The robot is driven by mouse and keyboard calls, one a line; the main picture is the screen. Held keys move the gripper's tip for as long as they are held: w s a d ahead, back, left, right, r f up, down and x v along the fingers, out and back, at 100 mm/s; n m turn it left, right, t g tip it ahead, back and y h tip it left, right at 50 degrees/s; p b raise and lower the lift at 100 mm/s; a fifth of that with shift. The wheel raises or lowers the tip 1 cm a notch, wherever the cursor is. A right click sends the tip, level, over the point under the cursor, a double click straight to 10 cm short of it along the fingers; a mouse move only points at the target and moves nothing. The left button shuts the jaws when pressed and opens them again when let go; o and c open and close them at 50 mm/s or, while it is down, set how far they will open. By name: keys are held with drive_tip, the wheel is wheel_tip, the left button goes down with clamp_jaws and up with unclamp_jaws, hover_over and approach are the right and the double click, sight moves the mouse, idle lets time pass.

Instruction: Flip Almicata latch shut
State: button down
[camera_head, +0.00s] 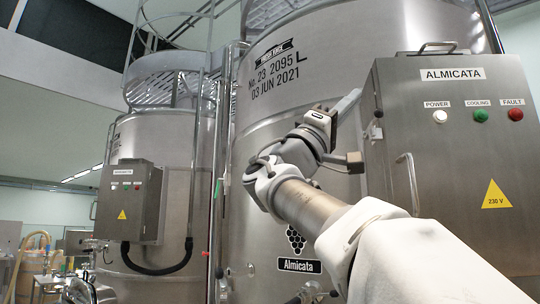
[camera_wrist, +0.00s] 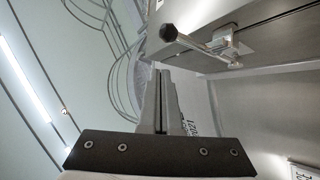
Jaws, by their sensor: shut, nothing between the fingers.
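The Almicata box (camera_head: 440,160) is a steel cabinet at the right in the head view, with an "ALMICATA" label (camera_head: 452,74) on its door. Its latch shows in the wrist view: a metal bracket (camera_wrist: 222,42) on the box side and a lever ending in a black knob (camera_wrist: 168,32). The lever sticks out from the bracket toward the upper left. In the head view the latch is small on the box's left side and partly unclear. My gripper (camera_head: 354,97) is shut and empty, left of the box. In the wrist view its fingertips (camera_wrist: 160,72) are below the knob, apparently apart from it.
A large steel vat (camera_head: 290,120) stands behind my arm. A second box (camera_head: 130,200) hangs on the vat at the left. A door handle (camera_head: 408,182) sticks out from the Almicata box. Railings (camera_wrist: 112,45) and a ceiling lamp (camera_wrist: 22,75) show in the wrist view.

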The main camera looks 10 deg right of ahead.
drive_tip(key=w+a+f+b, duration=0.2)
drive_tip(key=a+f, duration=0.4)
drive_tip(key=f, duration=0.1)
drive_tip(key=shift+f+b, duration=0.15)
drive_tip(key=shift+b, duration=0.15)
drive_tip(key=shift+w, duration=0.1)
drive_tip(key=s+d+f+n+t+y, duration=0.1)
drive_tip(key=d+f+n+y, duration=0.3)
drive_tip(key=f, duration=0.6)
drive_tip(key=s+d+f+n+y, duration=0.15)
drive_tip(key=f+y, duration=0.35)
drive_tip(key=f, duration=0.5)
drive_tip(key=s+d+f+n+t+y, duration=0.1)
drive_tip(key=d+f+n+y, duration=0.3)
drive_tip(key=f, duration=0.6)
drive_tip(key=s+a+f+m+g+y, duration=0.1)
drive_tip(key=s+a+f+y, duration=0.35)
drive_tip(key=f, duration=0.35)
drive_tip(key=s+a+f+m+y, duration=0.1)
drive_tip(key=s+a+f+y, duration=0.35)
drive_tip(key=f, duration=0.45)
drive_tip(key=s+a+f+g+y, duration=0.1)
drive_tip(key=s+a+f+y, duration=0.35)
drive_tip(key=f, duration=0.35)
wheel_tip(320, 180, up, 7)
drive_tip(key=a+p, duration=0.1)
drive_tip(key=p, duration=0.7)
drive_tip(key=shift+w+a, duration=0.2)
drive_tip(key=shift+a, duration=0.15)
